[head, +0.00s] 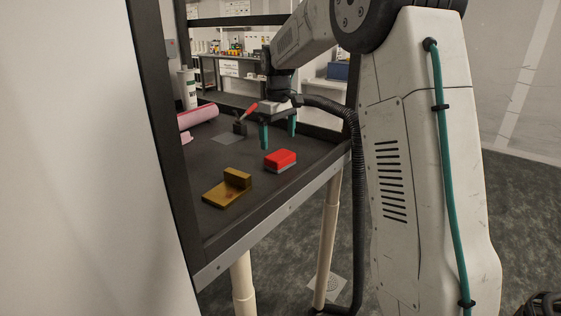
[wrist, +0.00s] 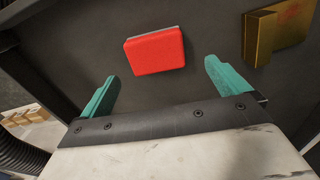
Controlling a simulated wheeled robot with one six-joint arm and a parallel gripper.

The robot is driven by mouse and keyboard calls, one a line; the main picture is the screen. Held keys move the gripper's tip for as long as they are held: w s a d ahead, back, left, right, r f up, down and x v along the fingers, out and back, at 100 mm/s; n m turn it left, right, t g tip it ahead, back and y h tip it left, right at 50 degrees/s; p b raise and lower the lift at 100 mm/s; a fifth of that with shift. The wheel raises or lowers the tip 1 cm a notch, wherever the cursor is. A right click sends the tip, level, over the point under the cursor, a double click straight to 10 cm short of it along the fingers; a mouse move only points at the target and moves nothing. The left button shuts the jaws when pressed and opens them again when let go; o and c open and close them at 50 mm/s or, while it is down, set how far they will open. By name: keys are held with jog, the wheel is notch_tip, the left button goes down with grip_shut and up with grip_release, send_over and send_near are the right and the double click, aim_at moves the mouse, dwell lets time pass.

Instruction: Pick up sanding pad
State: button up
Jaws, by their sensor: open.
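The sanding pad (head: 281,160) is a red block with a grey underside. It lies on the dark bench top, right of the brass-coloured bracket in the head view. In the wrist view the pad (wrist: 155,51) lies beyond the fingertips, roughly between their lines. My gripper (head: 278,138) has two teal fingers pointing down. It is open and empty, above the bench and close to the pad. In the wrist view my gripper (wrist: 161,72) shows its fingers spread wider than the pad, and neither appears to touch it.
A brass-coloured angled bracket (head: 228,187) lies left of the pad, and it also shows in the wrist view (wrist: 277,30). Dark frame posts (head: 166,120) bound the bench (head: 215,228).

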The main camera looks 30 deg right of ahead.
aim_at(280, 154)
jog(key=f, duration=0.7)
jog(key=shift+d+f, duration=0.3)
jog(key=shift+d, duration=0.05)
jog(key=c, duration=0.9)
